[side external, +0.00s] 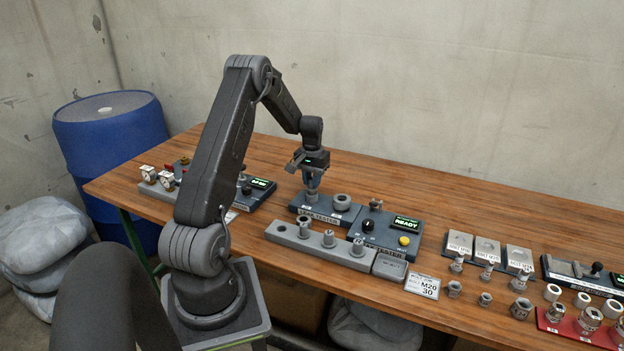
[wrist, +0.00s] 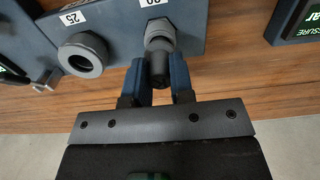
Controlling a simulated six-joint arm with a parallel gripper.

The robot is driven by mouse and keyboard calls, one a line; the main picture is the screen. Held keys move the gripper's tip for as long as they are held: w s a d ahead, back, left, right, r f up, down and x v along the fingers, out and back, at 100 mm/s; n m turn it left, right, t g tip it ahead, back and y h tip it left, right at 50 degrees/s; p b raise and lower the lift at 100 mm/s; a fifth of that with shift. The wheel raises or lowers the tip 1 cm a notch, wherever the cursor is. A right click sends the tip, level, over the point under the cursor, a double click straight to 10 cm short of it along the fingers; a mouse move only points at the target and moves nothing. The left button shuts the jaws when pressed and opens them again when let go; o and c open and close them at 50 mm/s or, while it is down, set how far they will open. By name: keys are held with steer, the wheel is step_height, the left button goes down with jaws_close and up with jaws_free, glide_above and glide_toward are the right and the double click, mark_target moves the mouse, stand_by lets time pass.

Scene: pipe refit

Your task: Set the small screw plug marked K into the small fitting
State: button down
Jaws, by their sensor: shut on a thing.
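My gripper (side external: 312,190) is at the left fitting position of the tester block (side external: 328,218) on the bench. In the wrist view its two blue fingers (wrist: 159,82) are shut on a dark grey cylindrical plug (wrist: 158,68); no K can be read on it. The plug lines up with a grey small fitting (wrist: 159,32) just beyond it and overlaps it in the picture. I cannot tell how far it is in, or whether it only touches. A larger open fitting (wrist: 84,55), beside the label 25, sits to the left.
A grey rack (side external: 290,236) with several upright plugs stands in front of the tester. A panel reading READY (side external: 407,223), with a black knob and yellow button, adjoins on the right. Gauges (side external: 150,174) stand left. Several loose fittings lie at the right.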

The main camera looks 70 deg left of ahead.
steer(key=shift+f, duration=0.15)
steer(key=c, duration=0.9)
jaws_free()
steer(key=shift+o, duration=0.7)
steer(key=shift+r, duration=3.55)
